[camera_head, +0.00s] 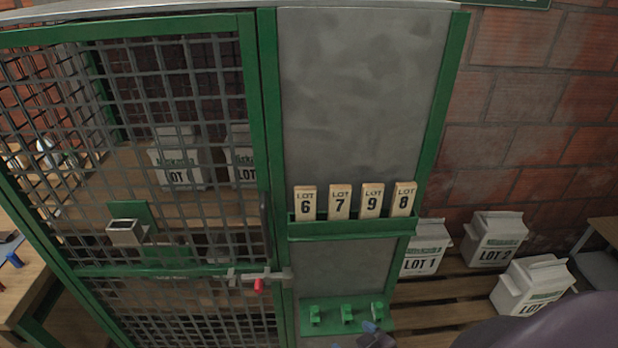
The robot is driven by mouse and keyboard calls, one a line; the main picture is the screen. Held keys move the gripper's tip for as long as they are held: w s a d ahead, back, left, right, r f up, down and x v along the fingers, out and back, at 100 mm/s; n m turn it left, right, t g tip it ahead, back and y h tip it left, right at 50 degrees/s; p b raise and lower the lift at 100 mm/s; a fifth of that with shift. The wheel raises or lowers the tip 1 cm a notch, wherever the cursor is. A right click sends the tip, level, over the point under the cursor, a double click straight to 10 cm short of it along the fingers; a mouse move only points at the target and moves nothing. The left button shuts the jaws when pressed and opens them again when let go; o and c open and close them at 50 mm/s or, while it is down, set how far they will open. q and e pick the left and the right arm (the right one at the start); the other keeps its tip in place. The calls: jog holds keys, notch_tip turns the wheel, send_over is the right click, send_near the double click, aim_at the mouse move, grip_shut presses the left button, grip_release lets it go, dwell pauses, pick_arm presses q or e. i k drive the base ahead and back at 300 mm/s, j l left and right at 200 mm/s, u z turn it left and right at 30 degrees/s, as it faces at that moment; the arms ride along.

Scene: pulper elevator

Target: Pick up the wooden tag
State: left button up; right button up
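Several upright wooden tags stand in a row in a green rack (350,229) on the grey panel. They read LOT 6 (305,203), LOT 7 (340,202), LOT 9 (372,200) and LOT 8 (403,199). Their lower ends are hidden by the rack's front lip. A dark, blue-tipped part of what looks like my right gripper (376,336) shows at the bottom edge, below the rack and apart from the tags. A dark, blue-tipped shape at the left edge may be my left gripper (12,250). Both are too cut off to tell their opening.
A green mesh door (150,271) with a red-handled latch (259,286) is left of the panel. A green plate (325,304) with small pegs sits below the rack. White boxes LOT 1 (424,246), LOT 2 (494,239) and another (533,284) stand on pallets at right.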

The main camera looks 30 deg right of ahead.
aim_at(340, 195)
jog(key=z, duration=1.15)
jog(key=l+z, duration=0.2)
jog(key=l, duration=1.35)
